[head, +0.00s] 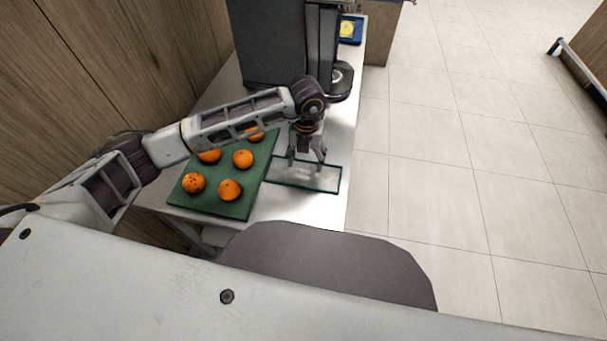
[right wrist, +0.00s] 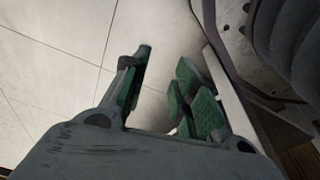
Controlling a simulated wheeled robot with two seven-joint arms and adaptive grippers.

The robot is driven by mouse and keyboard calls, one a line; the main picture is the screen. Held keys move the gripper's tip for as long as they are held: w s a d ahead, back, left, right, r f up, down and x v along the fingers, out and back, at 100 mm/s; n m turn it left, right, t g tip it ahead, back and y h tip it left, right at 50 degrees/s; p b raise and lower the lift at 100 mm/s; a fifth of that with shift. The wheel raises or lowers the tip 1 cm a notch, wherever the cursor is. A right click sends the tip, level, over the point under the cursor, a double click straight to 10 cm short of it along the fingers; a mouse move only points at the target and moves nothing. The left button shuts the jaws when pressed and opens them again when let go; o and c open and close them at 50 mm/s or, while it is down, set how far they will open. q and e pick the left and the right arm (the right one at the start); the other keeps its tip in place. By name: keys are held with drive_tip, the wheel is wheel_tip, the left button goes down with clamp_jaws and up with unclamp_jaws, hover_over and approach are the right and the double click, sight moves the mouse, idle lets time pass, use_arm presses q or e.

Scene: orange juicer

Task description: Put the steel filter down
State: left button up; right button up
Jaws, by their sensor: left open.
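My left gripper (head: 306,160) is open over a clear glass plate (head: 312,184) with dark green edges on the white table. I cannot tell whether its fingertips touch the plate. I cannot make out a steel filter between its fingers or on the plate. A round silver part (head: 342,76) shows at the base of the dark juicer (head: 275,45), beyond my left wrist; I cannot tell whether it is the filter. My right gripper (right wrist: 165,80) has green finger pads, which stand apart with nothing between them. It points towards the tiled floor.
A green mat (head: 235,204) with several oranges (head: 243,159) lies left of the plate, partly under my left arm. A blue-framed item with a yellow face (head: 350,29) is at the table's far end. Tiled floor (head: 430,170) is free to the right.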

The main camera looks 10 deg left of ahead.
sight(304, 170)
use_arm(q)
drive_tip(key=shift+f, duration=0.15)
use_arm(e)
drive_tip(key=shift+s, duration=0.35)
drive_tip(key=shift+w, duration=0.1)
use_arm(q)
drive_tip(key=shift+a+f, duration=0.1)
drive_tip(key=shift+f, duration=0.35)
drive_tip(key=f, duration=0.2)
drive_tip(key=shift+a+f, duration=0.25)
drive_tip(key=shift+f, duration=0.15)
drive_tip(key=shift+f+b, duration=0.35)
drive_tip(key=shift+f, duration=0.4)
use_arm(e)
drive_tip(key=shift+w+a+r, duration=0.2)
drive_tip(key=shift+w+r, duration=0.15)
drive_tip(key=shift+r, duration=0.25)
drive_tip(key=shift+w+a+r, duration=0.15)
drive_tip(key=shift+w+r, duration=0.15)
drive_tip(key=shift+r, duration=0.25)
drive_tip(key=shift+s+f, duration=0.2)
drive_tip(key=shift+s, duration=0.15)
